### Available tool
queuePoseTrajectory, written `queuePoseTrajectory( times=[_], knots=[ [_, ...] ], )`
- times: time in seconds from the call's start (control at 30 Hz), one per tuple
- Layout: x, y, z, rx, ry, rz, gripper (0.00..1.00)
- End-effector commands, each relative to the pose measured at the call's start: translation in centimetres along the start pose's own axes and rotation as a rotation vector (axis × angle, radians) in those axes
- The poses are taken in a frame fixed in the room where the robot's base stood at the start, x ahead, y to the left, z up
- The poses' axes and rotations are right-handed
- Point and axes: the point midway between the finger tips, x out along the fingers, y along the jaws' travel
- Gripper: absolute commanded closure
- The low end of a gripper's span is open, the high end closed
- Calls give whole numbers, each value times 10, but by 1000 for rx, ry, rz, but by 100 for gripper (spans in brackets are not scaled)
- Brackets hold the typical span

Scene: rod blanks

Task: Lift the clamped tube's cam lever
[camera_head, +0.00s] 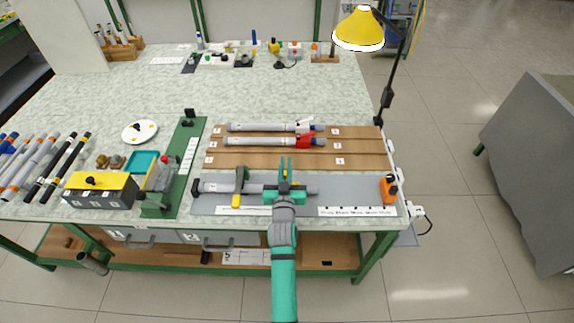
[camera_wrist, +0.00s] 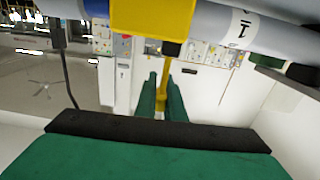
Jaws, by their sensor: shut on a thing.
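The clamped tube (camera_head: 212,187) is grey and lies across the grey mat at the front of the bench. A dark grey clamp (camera_head: 241,178) stands around it, with a yellow piece (camera_head: 236,201) at its front. My gripper (camera_head: 285,166) is over the tube, right of that clamp, and covers part of the tube. In the wrist view its green fingers (camera_wrist: 162,98) are shut on a thin yellow bar, which looks like the cam lever (camera_wrist: 163,80). Above it are a yellow block (camera_wrist: 150,18) and a grey tube labelled 1 (camera_wrist: 215,35). The lever's base is partly hidden.
Two more grey tubes (camera_head: 262,126) (camera_head: 260,141) lie on the brown boards behind. An orange item (camera_head: 389,189) stands at the mat's right end. A green strip with a grey fixture (camera_head: 160,177) and a yellow-topped box (camera_head: 100,190) stand to the left. A yellow lamp (camera_head: 359,29) is at back right.

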Motion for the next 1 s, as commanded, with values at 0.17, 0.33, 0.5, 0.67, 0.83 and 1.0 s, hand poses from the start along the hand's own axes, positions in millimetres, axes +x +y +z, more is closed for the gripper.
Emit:
queuePoseTrajectory(
  times=[0.17, 0.33, 0.5, 0.67, 0.83, 1.0],
  knots=[
    [0, -2, 0, 1, -1, -3, 77],
    [0, -1, 0, 1, -1, -2, 72],
    [-1, -1, 0, 2, -1, -2, 72],
    [-13, -1, 1, 3, -1, -2, 72],
    [-41, -1, 2, 3, -2, -2, 72],
    [-71, -2, 2, 2, -2, -2, 72]
  ],
)
